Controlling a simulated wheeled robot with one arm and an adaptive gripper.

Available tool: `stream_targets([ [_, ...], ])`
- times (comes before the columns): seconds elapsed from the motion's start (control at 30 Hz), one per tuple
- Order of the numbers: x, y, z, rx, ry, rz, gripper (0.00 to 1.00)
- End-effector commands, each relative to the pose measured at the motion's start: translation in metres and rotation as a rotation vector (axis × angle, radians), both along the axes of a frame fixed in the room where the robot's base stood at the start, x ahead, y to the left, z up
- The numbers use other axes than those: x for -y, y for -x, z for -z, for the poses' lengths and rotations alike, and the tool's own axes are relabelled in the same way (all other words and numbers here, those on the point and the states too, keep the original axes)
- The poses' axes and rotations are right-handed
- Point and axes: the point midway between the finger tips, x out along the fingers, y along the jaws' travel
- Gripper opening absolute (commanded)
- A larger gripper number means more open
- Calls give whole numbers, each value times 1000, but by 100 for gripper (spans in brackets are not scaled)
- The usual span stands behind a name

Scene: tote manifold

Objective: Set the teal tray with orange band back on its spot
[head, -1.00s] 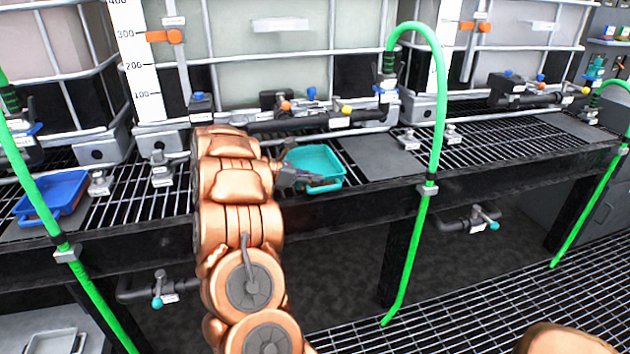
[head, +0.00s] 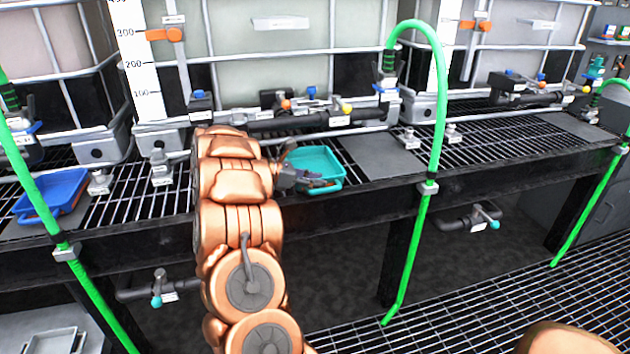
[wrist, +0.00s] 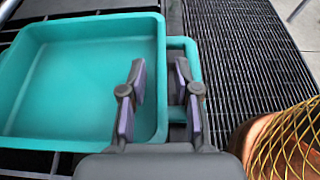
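The teal tray (head: 318,157) sits on the rack's grating near its front edge, right of my arm, in the head view. I cannot make out an orange band on it. In the wrist view its open interior (wrist: 85,75) looks empty, and a teal loop handle (wrist: 190,62) sticks out from its right wall. My gripper (wrist: 158,85) is open at that side, with one finger over the inside of the tray and the other over the handle; contact cannot be told. My gripper (head: 312,184) partly covers the tray's front in the head view.
A bare grey plate (head: 382,156) lies on the grating right of the tray. A blue tray (head: 52,194) is at far left. Pipes and valves (head: 310,117) run behind. A green hose (head: 437,110) arches over the front edge at right.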

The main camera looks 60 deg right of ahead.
Motion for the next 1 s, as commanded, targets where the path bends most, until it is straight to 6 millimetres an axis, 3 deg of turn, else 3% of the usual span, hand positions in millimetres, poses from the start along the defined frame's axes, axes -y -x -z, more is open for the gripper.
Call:
stream_targets([
  [0.27,0,0,-5,-1,1,0,31],
  [1.0,-67,-73,-42,1,1,-3,31],
])
